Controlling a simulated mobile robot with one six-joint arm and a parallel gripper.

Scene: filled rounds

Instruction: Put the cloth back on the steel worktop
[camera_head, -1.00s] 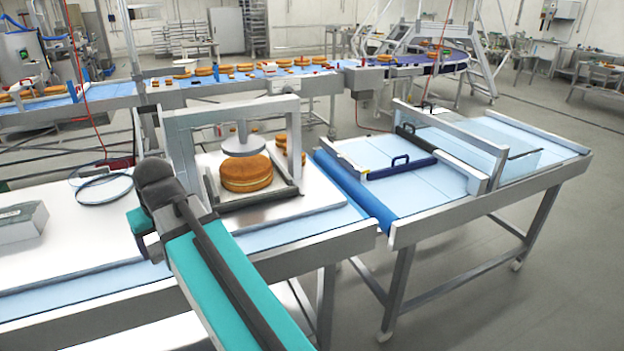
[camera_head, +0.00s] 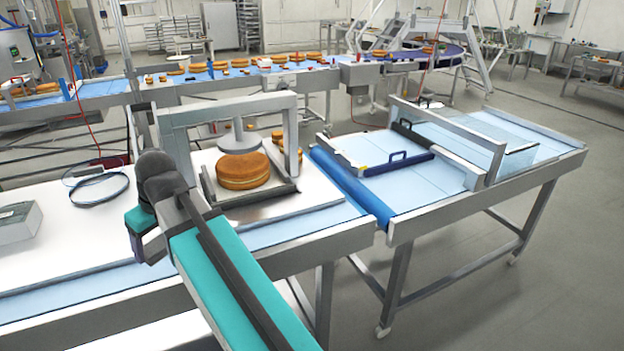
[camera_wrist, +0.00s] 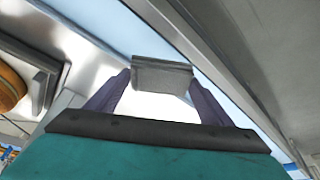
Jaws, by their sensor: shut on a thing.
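My gripper (camera_wrist: 160,80) shows in the wrist view with its two purple fingers on either side of a grey, folded-looking piece, which I take to be the cloth (camera_wrist: 162,73). It is held at the fingertips above a pale blue and steel surface. In the head view my gripper (camera_head: 150,246) is mostly hidden behind my own teal arm, low over the near edge of the left bench. The cloth is hidden there. The left bench (camera_head: 300,240) has a steel edge and a white and pale blue top; I cannot tell whether it is the steel worktop.
A steel press frame (camera_head: 228,110) stands over a filled round (camera_head: 242,170) right of my arm. Hoops (camera_head: 97,188) and a steel box (camera_head: 16,222) lie left. A second table (camera_head: 420,200) with a blue roller stands right. A conveyor (camera_head: 230,85) with rounds runs behind.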

